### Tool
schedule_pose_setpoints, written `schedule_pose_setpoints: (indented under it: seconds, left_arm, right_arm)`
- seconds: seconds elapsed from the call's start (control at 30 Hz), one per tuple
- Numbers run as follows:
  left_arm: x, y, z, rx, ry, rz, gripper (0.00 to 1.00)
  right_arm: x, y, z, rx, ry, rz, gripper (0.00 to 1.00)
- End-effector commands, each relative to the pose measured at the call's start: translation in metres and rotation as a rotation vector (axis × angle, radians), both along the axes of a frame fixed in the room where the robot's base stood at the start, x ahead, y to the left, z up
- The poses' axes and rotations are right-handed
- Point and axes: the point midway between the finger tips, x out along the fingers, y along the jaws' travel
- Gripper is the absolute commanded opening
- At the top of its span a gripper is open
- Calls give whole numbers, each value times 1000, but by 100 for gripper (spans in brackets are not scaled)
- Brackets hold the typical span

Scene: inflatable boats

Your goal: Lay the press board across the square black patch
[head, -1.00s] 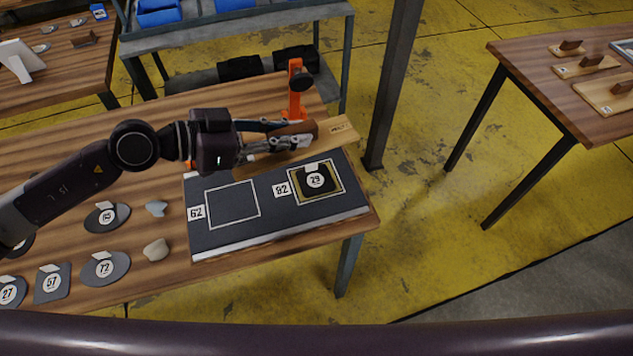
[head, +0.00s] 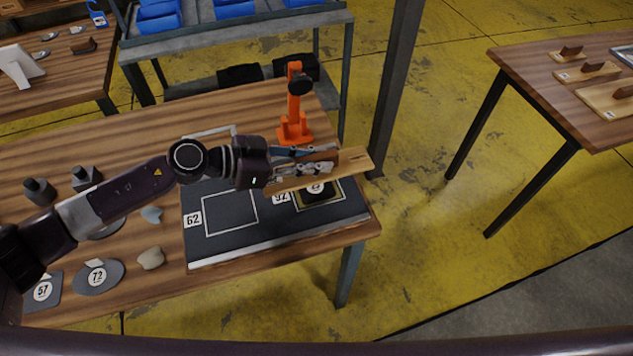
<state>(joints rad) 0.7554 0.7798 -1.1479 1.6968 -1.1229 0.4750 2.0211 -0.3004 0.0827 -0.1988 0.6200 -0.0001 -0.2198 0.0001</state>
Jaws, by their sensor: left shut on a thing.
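My left gripper (head: 322,160) is shut on the press board (head: 352,163), a light wooden board with a brown handle. The board is held over the upper edge of the dark mat (head: 235,241). The square black patch (head: 320,198) lies in the mat's right-hand outlined square, beside the 92 label (head: 281,197). The board hides the upper part of the patch from this view. I cannot tell whether board and patch touch. My right gripper is not in view.
An orange stand (head: 295,115) with a dark knob stands just behind the gripper. The left outlined square, labelled 62 (head: 192,219), is empty. Grey patches such as 72 (head: 98,277) and a pale stone-like piece (head: 151,258) lie at left. More boards (head: 606,97) are on the right table.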

Motion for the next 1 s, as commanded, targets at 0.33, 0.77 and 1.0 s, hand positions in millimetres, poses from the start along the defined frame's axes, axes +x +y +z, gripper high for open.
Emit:
schedule_pose_setpoints:
  seconds: [0.33,0.77,1.0]
  left_arm:
    - [0,-1,-42,-3,3,1,0]
    - [0,0,-69,-2,-2,0,0]
    - [0,0,-72,-1,0,0,22]
  right_arm:
    - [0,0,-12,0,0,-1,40]
    - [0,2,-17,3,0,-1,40]
    - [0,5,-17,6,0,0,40]
